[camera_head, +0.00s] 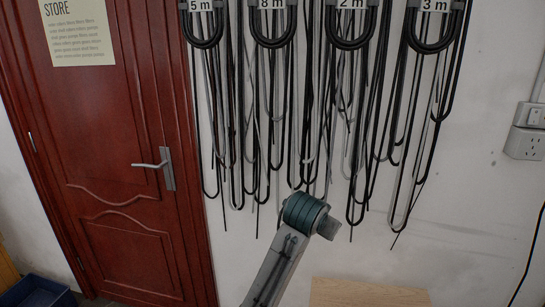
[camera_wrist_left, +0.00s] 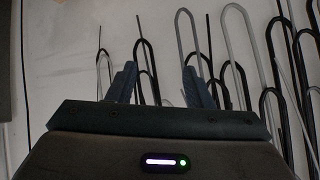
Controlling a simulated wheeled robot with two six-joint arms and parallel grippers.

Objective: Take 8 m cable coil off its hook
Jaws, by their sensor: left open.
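The 8 m label (camera_head: 271,4) is at the top edge in the head view. Under it the dark 8 m cable coil (camera_head: 272,43) hangs against the wall in a thick U, with long thin loops below. The hook itself is not clearly seen. In the left wrist view my left gripper (camera_wrist_left: 159,76) is open, with nothing between its fingers. Several dark and grey cable loops show beyond it, their bends upward in this picture; I cannot tell which coil they belong to. My left gripper cannot be made out in the head view, and my right gripper is in neither view.
Cable coils marked 5 m (camera_head: 205,41), 2 m (camera_head: 352,43) and 3 m (camera_head: 428,46) hang close beside it, their strands nearly overlapping. A red door (camera_head: 105,130) with a handle is on the left. A wall socket (camera_head: 524,143) is at right, and a wooden top (camera_head: 368,293) is below.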

